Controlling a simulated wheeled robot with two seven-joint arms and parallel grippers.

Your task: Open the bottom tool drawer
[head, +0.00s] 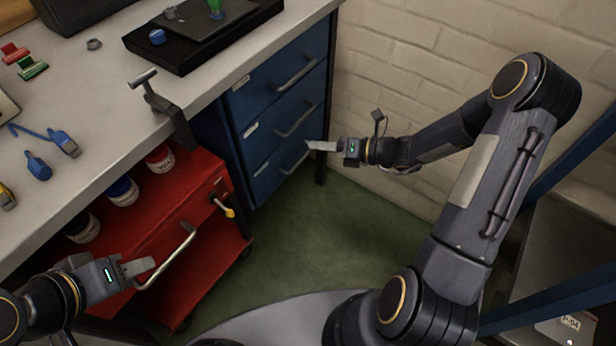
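A blue drawer unit stands under the workbench with three drawers, all closed. The bottom drawer (268,181) has a grey bar handle (294,163). My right gripper (312,146) reaches in from the right, with its fingertips at the right end of that handle. Its fingers overlap in this view, so I cannot tell whether they are apart or on the bar. My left gripper (142,267) is at the lower left, in front of the red cart and beside its handle (172,258). Its finger gap is not clear, and I see nothing held in it.
The red cart (205,185) stands left of the drawers, carrying several jars. A vise-like clamp (165,107) hangs on the workbench edge (110,150). A brick wall (400,60) is close on the right. Green floor (300,235) in front of the drawers is clear.

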